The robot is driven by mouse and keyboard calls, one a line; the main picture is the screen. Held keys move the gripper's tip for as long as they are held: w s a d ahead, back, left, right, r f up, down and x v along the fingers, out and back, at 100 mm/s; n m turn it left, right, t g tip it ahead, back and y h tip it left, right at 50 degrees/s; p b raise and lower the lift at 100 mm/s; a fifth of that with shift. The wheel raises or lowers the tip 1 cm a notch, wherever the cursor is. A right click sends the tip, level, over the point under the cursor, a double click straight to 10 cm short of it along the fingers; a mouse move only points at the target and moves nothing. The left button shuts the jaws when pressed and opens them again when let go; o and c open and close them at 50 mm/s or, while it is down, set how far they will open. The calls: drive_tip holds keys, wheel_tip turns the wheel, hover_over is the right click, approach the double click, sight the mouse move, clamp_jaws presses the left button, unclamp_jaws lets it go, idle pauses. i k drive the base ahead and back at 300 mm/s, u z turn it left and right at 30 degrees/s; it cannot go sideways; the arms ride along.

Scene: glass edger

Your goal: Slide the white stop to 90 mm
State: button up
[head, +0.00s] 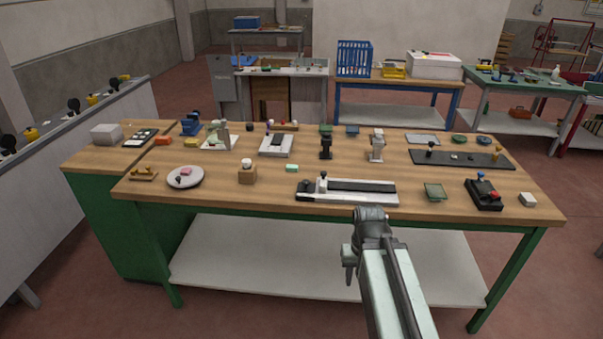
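A long white fixture with a dark rail (362,186) lies near the front edge of the wooden bench. No scale marks or numbers can be read.
A dark plate with a knob (463,158) lies at the right, behind a black-and-red device (484,193) and a small green tray (435,192). A wooden block (247,173) and a round plate (185,178) stand left. The bench's front strip is mostly clear.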

sight(322, 190)
drive_tip(key=u, duration=1.05)
drive_tip(key=i, duration=0.5)
drive_tip(key=u, duration=0.05)
